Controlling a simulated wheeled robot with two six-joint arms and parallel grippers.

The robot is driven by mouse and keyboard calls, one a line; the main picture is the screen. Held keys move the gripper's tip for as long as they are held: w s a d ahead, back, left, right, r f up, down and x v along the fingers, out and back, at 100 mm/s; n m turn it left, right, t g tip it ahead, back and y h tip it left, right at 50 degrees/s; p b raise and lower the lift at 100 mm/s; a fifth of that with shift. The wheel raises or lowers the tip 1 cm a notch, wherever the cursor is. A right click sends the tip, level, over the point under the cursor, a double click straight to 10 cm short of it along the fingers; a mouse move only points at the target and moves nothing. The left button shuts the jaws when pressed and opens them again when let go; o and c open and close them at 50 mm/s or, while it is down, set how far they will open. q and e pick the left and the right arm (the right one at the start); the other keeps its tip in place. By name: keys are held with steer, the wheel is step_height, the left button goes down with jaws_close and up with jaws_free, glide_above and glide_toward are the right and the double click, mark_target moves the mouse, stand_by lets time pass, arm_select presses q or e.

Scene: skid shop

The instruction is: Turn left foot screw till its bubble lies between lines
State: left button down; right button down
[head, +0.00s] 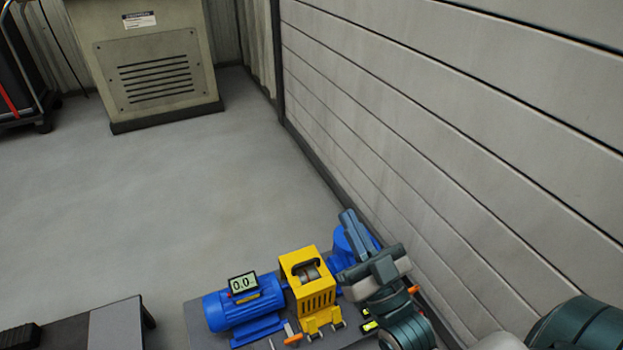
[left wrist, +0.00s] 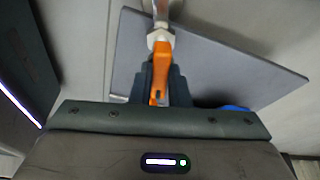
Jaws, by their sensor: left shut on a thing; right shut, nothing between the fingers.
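In the left wrist view my left gripper (left wrist: 160,72) is shut on the orange handle (left wrist: 161,60) of a foot screw. A metal nut and rod (left wrist: 162,25) show just beyond the handle, beside a grey plate (left wrist: 215,60). I cannot see the left gripper in the head view. There, an orange handle (head: 293,339) shows at the skid's near left and another (head: 413,289) at its right. A yellow-green bubble vial (head: 369,326) sits at the right; its bubble is too small to read. My right gripper (head: 350,222) is shut and empty, above the skid's right end.
The skid carries a blue motor (head: 243,308), a small display (head: 243,284) reading 0.0, a yellow guard (head: 308,280) and a blue pump (head: 345,247). A panelled wall (head: 450,130) runs close on the right.

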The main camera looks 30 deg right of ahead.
arm_select(q)
steer(key=shift+w+r, duration=0.1)
steer(key=shift+r+n+p, duration=0.1)
steer(key=shift+n+p, duration=0.3)
steer(key=shift+n+t, duration=0.3)
steer(key=shift+n, duration=0.2)
steer(key=shift+w+n, duration=0.1)
steer(key=shift+n, duration=0.3)
steer(key=c, duration=1.5)
jaws_free()
steer(key=shift+w, duration=0.1)
steer(key=shift+o, duration=1.3)
steer(key=shift+f, duration=0.25)
steer(key=shift+r+p, duration=0.1)
steer(key=shift+p, duration=0.2)
